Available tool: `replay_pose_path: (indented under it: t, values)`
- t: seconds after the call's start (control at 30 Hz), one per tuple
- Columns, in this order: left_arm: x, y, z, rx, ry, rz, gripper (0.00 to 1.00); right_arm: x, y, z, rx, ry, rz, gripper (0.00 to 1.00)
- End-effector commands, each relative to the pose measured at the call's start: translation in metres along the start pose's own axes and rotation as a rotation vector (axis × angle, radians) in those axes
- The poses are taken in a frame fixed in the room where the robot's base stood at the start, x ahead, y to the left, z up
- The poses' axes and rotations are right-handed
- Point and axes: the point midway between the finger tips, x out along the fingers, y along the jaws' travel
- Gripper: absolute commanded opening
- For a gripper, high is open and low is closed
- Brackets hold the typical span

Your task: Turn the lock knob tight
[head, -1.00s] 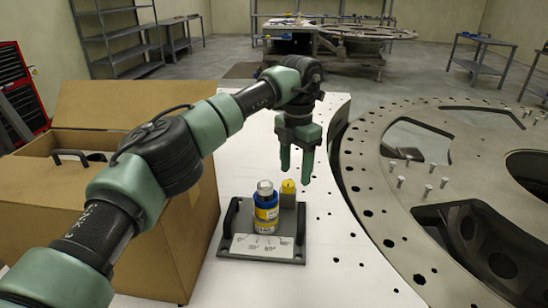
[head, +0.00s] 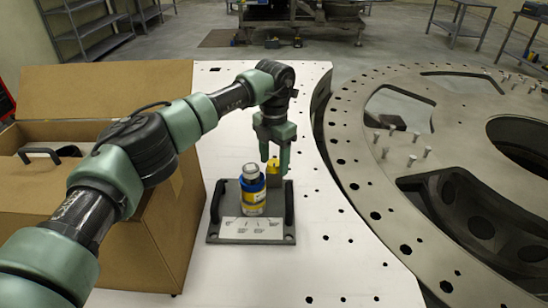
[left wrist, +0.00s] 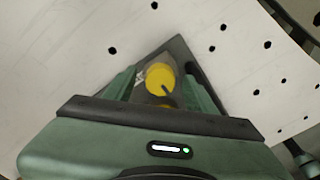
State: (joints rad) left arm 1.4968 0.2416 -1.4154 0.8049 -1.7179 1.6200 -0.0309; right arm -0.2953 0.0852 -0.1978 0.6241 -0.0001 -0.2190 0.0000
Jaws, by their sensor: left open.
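The yellow lock knob (head: 272,168) sits on a post at the back right of a dark grey base plate (head: 216,236). In the left wrist view the knob (left wrist: 159,76) is round, with a dark mark on its lower right. My left gripper (head: 274,158) points down over the knob, and its fingers are open. In the left wrist view my left gripper (left wrist: 162,74) has one finger on each side of the knob, with gaps visible. My right gripper is not in view.
The base plate has two dark handles and a white angle scale (head: 252,228) at its front. An open cardboard box (head: 165,225) stands at left. A large metal ring plate (head: 352,190) with holes and bolts lies at right. The white table (head: 350,270) is clear in front.

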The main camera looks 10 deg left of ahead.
Motion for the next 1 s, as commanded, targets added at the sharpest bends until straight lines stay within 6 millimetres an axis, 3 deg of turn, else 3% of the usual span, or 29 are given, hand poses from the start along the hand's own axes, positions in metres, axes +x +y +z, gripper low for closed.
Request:
replay_pose_path:
  t: [0.17,0.37,0.4,0.77,1.0]
  values:
    - [0.000,0.000,0.000,0.000,0.000,0.000,0.56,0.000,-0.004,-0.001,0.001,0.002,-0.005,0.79]
    - [0.000,0.000,0.000,0.000,0.000,0.000,0.03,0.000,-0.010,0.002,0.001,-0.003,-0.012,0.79]
    - [0.000,0.000,0.000,0.000,0.000,0.000,0.00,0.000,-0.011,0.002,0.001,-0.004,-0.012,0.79]
    - [0.000,0.000,0.000,0.058,-0.001,0.001,0.00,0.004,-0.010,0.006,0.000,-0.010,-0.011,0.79]
    - [0.001,0.001,0.001,0.217,-0.002,0.003,0.00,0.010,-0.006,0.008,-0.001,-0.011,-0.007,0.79]
